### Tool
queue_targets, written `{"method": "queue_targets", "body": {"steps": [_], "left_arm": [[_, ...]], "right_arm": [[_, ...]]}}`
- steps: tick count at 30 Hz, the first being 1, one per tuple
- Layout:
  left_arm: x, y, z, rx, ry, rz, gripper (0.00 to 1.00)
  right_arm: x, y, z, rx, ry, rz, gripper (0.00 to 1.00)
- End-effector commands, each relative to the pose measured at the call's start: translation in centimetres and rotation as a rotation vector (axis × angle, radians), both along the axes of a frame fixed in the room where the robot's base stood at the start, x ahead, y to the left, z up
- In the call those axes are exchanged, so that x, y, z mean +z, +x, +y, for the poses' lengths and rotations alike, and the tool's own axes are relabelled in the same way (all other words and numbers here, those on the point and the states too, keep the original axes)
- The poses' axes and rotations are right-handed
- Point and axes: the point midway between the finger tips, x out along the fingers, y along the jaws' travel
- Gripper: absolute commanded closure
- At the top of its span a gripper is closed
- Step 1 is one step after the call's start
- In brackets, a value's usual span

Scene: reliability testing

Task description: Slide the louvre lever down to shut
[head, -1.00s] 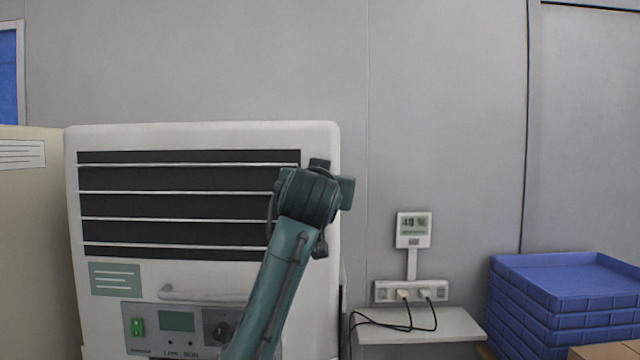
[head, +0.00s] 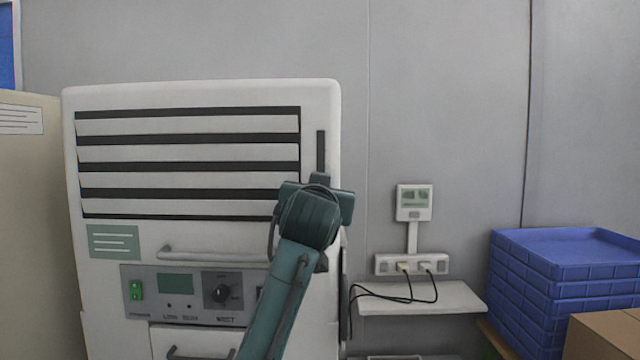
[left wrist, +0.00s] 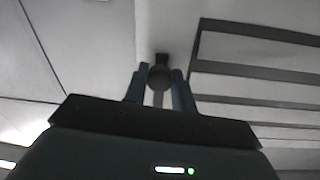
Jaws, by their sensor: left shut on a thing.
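The white cabinet (head: 210,95) carries a louvre with several pale slats (head: 190,155). The slats look broad, with narrow dark gaps between them. A dark vertical slot (head: 320,150) runs beside the louvre on the right. My left gripper (head: 319,182) is at the visible lower end of this slot and hides what lies below it. In the left wrist view, the two fingers of my left gripper (left wrist: 160,73) are on either side of the dark round lever knob (left wrist: 160,77), shut on it. My right gripper is not in view.
Below the louvre are a handle bar (head: 210,256) and a control panel (head: 180,295). To the right are a small shelf (head: 420,299), a wall display (head: 413,202), a socket strip with cables (head: 411,264) and stacked blue trays (head: 560,285).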

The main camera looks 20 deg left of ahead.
Motion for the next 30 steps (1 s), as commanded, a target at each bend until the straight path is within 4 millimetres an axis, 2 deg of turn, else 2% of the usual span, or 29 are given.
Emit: {"method": "queue_targets", "body": {"steps": [8,9,16,25,30], "left_arm": [[0.0,0.0,-0.1,-0.002,0.0,0.0,1.0],[0.0,0.0,-0.1,-0.002,0.0,0.0,0.72],[0.0,0.0,0.0,-0.001,0.0,0.0,0.54],[0.0,-0.2,-0.1,-0.001,0.0,-0.001,0.52],[-0.2,-2.2,-0.6,-0.002,-0.002,-0.003,0.52]], "right_arm": [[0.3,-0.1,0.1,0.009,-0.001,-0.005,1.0],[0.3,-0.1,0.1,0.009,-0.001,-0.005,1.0],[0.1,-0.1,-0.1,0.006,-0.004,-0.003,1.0],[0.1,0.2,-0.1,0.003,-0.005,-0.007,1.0],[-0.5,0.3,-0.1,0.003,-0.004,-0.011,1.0]]}}
